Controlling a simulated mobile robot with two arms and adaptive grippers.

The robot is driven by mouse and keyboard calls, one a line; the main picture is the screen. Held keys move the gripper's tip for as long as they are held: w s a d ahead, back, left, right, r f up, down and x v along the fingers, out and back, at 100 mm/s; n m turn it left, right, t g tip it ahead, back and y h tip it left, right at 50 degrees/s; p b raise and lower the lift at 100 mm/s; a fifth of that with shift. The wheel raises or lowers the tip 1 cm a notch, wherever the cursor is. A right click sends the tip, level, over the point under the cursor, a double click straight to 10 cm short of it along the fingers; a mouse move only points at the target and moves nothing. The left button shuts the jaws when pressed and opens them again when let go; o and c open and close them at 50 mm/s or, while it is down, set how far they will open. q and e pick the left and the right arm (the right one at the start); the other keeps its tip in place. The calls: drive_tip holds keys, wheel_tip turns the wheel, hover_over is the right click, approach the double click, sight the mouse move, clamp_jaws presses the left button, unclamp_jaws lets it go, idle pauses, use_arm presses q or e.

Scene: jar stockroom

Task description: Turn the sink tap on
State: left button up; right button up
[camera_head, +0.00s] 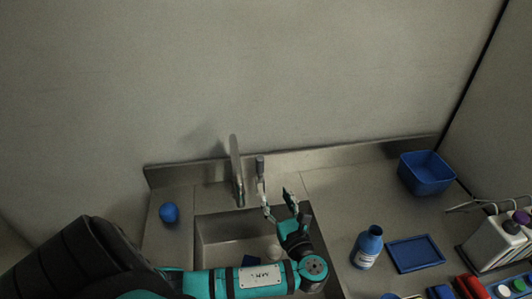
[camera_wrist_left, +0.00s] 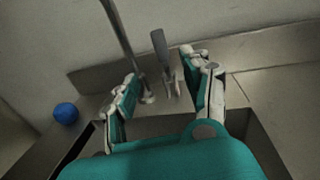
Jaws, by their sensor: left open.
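The sink tap stands at the back of the counter. Its tall thin spout (camera_head: 237,170) rises behind the sink basin (camera_head: 228,228) and also shows in the left wrist view (camera_wrist_left: 122,35). The tap's lever handle (camera_head: 260,168), with a dark grip, stands upright just right of the spout and shows in the left wrist view (camera_wrist_left: 160,46). My left gripper (camera_head: 277,203) is open and empty over the basin's right side, in front of the lever. In the left wrist view the lever appears between my spread fingers (camera_wrist_left: 161,68), beyond them and apart. My right gripper is out of view.
A blue ball-like object (camera_head: 169,212) lies left of the basin. To the right are a blue bottle (camera_head: 368,248), a blue tray (camera_head: 416,253), a blue bin (camera_head: 426,173) and a white rack (camera_head: 497,243). A pale round item (camera_head: 274,251) shows in the basin.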

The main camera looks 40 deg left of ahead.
sight(261, 168)
use_arm(q)
drive_tip(key=p+x, duration=0.2)
drive_tip(key=x, duration=1.3)
drive_tip(key=shift+p, duration=0.35)
drive_tip(key=shift+d, duration=0.1)
clamp_jaws()
drive_tip(key=shift+f, duration=0.1)
